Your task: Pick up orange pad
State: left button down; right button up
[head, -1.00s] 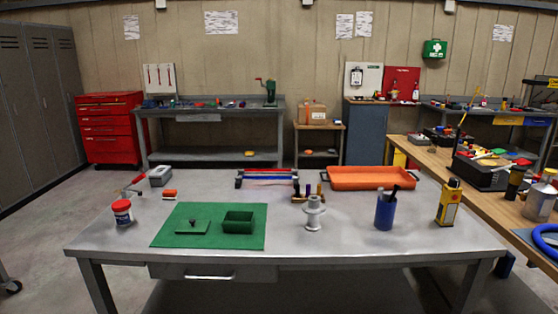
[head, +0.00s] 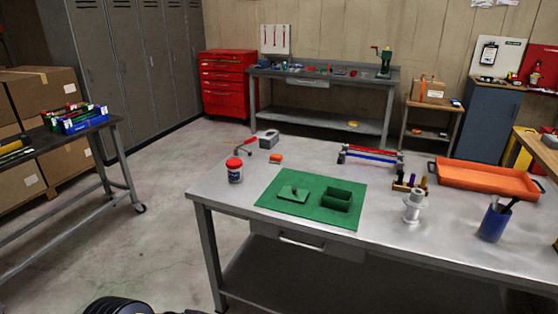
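The orange pad (head: 276,158) appears as a small orange block with a pale lower edge. It lies on the grey metal table (head: 225,196) near its far left corner, just beyond the green mat (head: 262,199). A grey block-shaped object (head: 268,139) stands behind it, and a red-handled tool (head: 248,143) lies to its left. Nothing touches the pad from above. A dark part of my own arm shows at the bottom left edge, but neither gripper's fingers are visible.
An orange tray (head: 487,180) lies at right. Floor is open to the table's left, before a cart (head: 62,150).

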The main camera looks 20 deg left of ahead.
aim_at(274, 159)
jog(key=i+j+u, duration=0.15)
jog(key=j+u, duration=0.25)
jog(key=i+j+u, duration=0.2)
jog(key=u, duration=0.2)
jog(key=i+j+u, duration=0.2)
jog(key=u, duration=0.2)
jog(key=i+j+u, duration=0.15)
jog(key=i+u, duration=0.4)
jog(key=u, duration=0.25)
jog(key=i+j+u, duration=0.2)
jog(key=i+u, duration=0.65)
jog(key=i+z, duration=0.3)
jog(key=i, duration=0.3)
jog(key=i+j+z, duration=0.3)
jog(key=i, duration=0.25)
jog(key=i+l+z, duration=0.2)
jog(key=z, duration=0.3)
jog(key=i+l+z, duration=0.1)
jog(key=i+z, duration=0.2)
jog(key=z, duration=0.15)
jog(key=i+z, duration=0.3)
jog(key=z, duration=0.2)
jog(key=i+z, duration=0.25)
jog(key=z, duration=0.25)
jog(key=i+j+z, duration=0.25)
jog(key=z, duration=0.25)
